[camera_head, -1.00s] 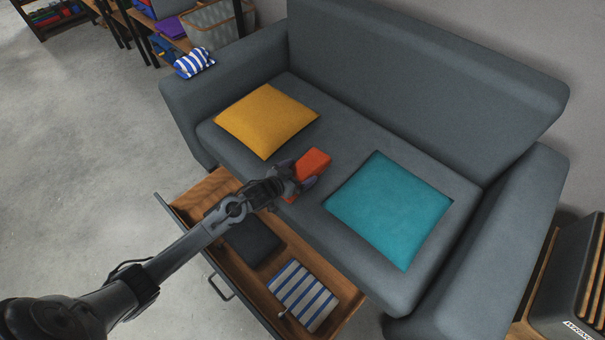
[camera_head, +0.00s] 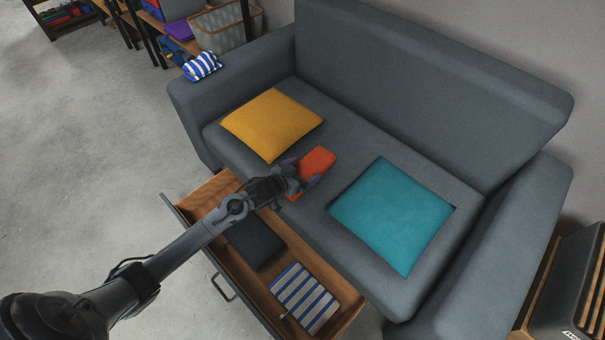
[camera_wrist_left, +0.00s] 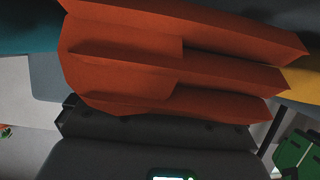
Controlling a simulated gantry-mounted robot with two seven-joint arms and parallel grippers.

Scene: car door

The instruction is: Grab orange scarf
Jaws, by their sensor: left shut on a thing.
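The orange scarf (camera_head: 318,160) is a folded, flat bundle at the front edge of the sofa seat, between the yellow and teal cushions. My left gripper (camera_head: 303,177) is shut on the scarf, with a finger on each side of it. In the left wrist view the folded layers of the scarf (camera_wrist_left: 170,60) fill the upper middle, close to the camera. I cannot tell whether the scarf touches the seat. My right gripper is not in view.
The grey sofa (camera_head: 420,85) carries a yellow cushion (camera_head: 272,124) and a teal cushion (camera_head: 392,215). An open wooden drawer (camera_head: 205,192) in front holds a dark folded cloth (camera_head: 255,243) and a blue-striped cloth (camera_head: 304,298). Another striped cloth (camera_head: 202,66) lies on the left armrest.

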